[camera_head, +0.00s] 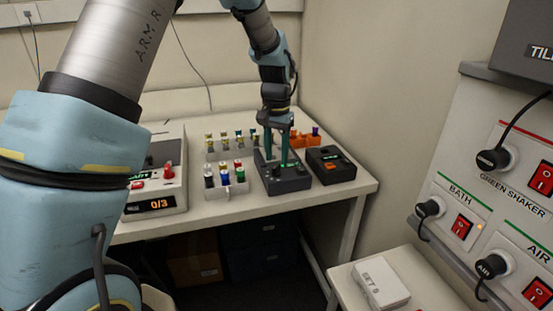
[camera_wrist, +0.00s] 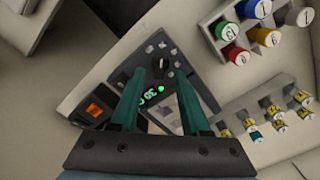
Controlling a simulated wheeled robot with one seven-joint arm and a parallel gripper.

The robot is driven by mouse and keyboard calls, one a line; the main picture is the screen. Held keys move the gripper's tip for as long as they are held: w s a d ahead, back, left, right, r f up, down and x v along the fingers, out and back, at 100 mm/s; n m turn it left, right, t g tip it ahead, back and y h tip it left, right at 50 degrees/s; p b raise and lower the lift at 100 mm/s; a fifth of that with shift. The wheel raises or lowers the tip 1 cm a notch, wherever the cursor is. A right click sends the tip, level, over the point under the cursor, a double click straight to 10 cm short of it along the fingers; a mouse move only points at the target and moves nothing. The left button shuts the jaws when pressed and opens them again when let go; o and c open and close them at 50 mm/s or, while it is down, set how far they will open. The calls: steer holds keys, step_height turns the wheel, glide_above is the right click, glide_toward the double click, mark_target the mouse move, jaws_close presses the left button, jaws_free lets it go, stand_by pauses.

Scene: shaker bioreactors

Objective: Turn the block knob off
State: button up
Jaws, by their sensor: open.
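The block (camera_head: 288,186) is a dark grey device on the white bench, with small wells, a green display and a green light. In the wrist view, the block's panel (camera_wrist: 203,92) lies under my fingers, with the lit display (camera_wrist: 151,97) and green light (camera_wrist: 161,88) between them. A small dark shape (camera_wrist: 162,69), which looks like the knob, shows between the fingertips. My gripper (camera_head: 277,160) points down over the block with its teal fingers apart; it also shows in the wrist view (camera_wrist: 160,78). I cannot tell whether the fingers touch the knob, nor its setting.
A machine reading 0/3 (camera_head: 157,205) is further left. A red-switch panel (camera_head: 463,225) is at right.

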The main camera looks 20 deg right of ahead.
mark_target(276, 166)
steer(key=shift+f+p, duration=0.35)
steer(key=shift+f, duration=1.25)
jaws_close()
